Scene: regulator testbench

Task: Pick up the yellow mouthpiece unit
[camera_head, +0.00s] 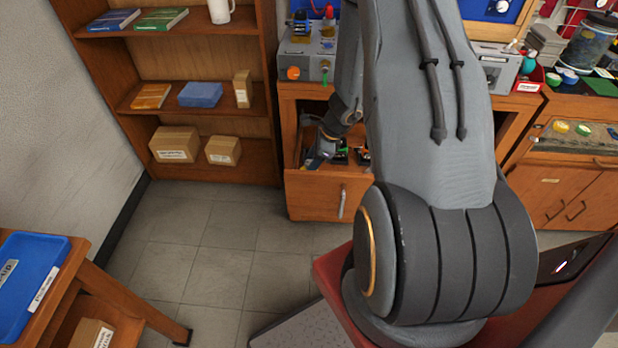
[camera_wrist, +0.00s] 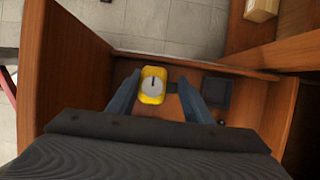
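The yellow mouthpiece unit (camera_wrist: 146,97), a small rounded yellow body with a pale round face and a dark bar on it, shows in the wrist view inside a wooden drawer. My gripper (camera_wrist: 159,79) is open, with its two blue-grey fingers on either side of the unit. The left finger is close to the unit; a wider gap with a small dark piece lies on the right. I cannot tell whether either finger touches it. In the head view my gripper (camera_head: 320,153) reaches into the drawer, and the yellow unit cannot be made out there.
The drawer (camera_head: 318,196) is pulled out, its wooden walls close around my gripper. A dark square item (camera_wrist: 217,92) lies in it right of the fingers. A shelf (camera_head: 210,108) with boxes and books stands left. A blue tray (camera_head: 47,275) sits at lower left.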

